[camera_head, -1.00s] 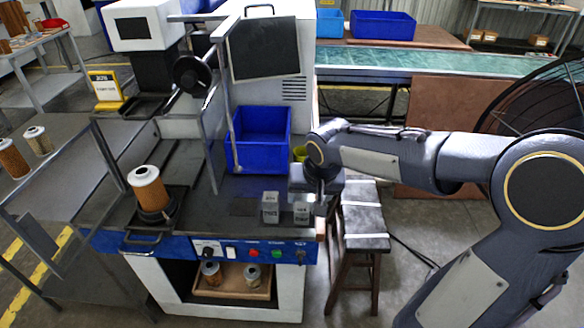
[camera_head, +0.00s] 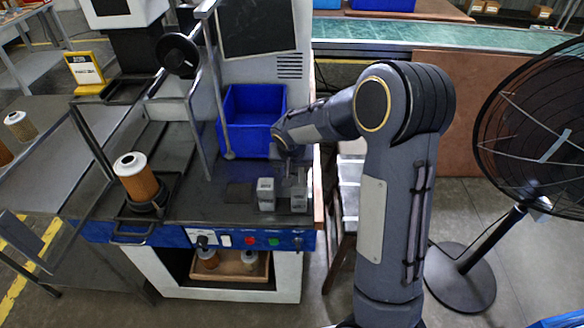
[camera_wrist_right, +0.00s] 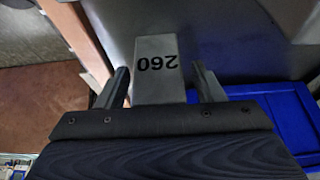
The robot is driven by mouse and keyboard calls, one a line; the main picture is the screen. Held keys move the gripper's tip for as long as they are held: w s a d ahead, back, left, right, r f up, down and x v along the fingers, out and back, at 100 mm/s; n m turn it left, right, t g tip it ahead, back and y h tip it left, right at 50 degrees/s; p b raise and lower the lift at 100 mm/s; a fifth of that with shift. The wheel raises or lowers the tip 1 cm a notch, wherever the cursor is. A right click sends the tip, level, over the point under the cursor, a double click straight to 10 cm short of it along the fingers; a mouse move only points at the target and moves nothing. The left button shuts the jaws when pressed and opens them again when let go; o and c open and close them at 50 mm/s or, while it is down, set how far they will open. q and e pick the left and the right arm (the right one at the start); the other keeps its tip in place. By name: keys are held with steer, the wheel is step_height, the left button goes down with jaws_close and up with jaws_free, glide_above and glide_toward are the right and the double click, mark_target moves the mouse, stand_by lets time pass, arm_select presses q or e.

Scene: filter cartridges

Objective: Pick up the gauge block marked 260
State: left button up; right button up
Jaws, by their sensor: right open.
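The grey gauge block marked 260 (camera_wrist_right: 157,50) shows in the right wrist view, its number upside down. My right gripper (camera_wrist_right: 162,84) is open, with one finger on each side of the block; I cannot tell if either touches it. In the head view my right gripper (camera_head: 293,178) is over the right one of two grey blocks, and this right block (camera_head: 299,203) appears to be the one marked 260. The other grey block (camera_head: 266,194) stands just left of it; its mark is too small to read. My left gripper is not in view.
A blue bin (camera_head: 232,136) stands behind the blocks on the dark bench. An orange and white filter cartridge (camera_head: 137,180) stands on a holder at the left. The bench's right edge (camera_head: 319,190) is close to the right block. A fan (camera_head: 540,130) stands at the right.

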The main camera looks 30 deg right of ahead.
steer(key=c, duration=1.3)
